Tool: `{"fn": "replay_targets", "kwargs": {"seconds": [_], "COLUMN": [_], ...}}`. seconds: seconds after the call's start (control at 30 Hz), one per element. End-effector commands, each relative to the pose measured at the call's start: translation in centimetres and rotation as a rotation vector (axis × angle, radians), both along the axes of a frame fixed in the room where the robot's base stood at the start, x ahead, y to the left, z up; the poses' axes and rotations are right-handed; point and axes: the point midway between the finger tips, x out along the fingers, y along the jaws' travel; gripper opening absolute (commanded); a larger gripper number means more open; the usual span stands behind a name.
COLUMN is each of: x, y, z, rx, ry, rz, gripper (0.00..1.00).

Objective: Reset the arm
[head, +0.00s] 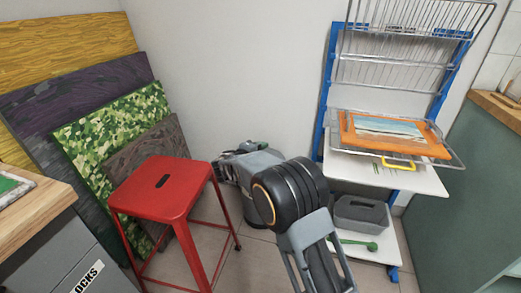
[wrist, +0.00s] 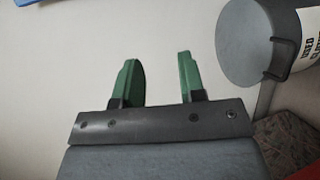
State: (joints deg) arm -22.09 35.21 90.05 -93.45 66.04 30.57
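My gripper (wrist: 157,60) shows in the wrist view with its two green fingers spread apart. Nothing is between them, and a plain pale wall fills the view behind. In the head view my arm reaches up from the bottom right of centre, bent at a large black joint. Its far end is low in front of the white wall, to the right of the red stool, partly hidden by the joint. The fingers are hard to make out there.
A red stool (head: 163,187) stands left of my arm, before leaning painted boards (head: 118,118). A blue rack (head: 326,90) holds an orange framed picture (head: 392,151) at right. A grey labelled bin (wrist: 256,45) is close right of my fingers. A wooden counter (head: 30,212) is at left.

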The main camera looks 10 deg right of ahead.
Motion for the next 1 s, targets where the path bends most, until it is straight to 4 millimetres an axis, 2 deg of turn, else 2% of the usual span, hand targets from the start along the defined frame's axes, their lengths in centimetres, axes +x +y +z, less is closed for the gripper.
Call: {"fn": "replay_targets", "kwargs": {"seconds": [0.07, 0.17, 0.27, 0.37, 0.4, 0.53, 0.7, 0.8, 0.9, 1.0], "x": [0.0, -1.2, -4.0, -8.2, -10.2, -16.6, -24.3, -27.9, -30.6, -32.5], "y": [0.0, -1.5, -4.0, -6.8, -7.7, -9.6, -9.9, -9.2, -8.3, -7.5], "z": [0.0, 2.9, 7.2, 12.1, 13.9, 19.2, 24.9, 27.5, 29.5, 31.0], "rx": [0.000, 0.043, 0.139, 0.281, 0.345, 0.566, 0.865, 1.024, 1.159, 1.265], "ry": [0.000, 0.021, 0.070, 0.135, 0.162, 0.231, 0.277, 0.281, 0.276, 0.265], "rz": [0.000, -0.041, -0.116, -0.209, -0.245, -0.341, -0.422, -0.445, -0.455, -0.458], "gripper": [0.37, 0.37, 0.37, 0.37, 0.37, 0.37, 0.37, 0.37, 0.37, 0.37]}}
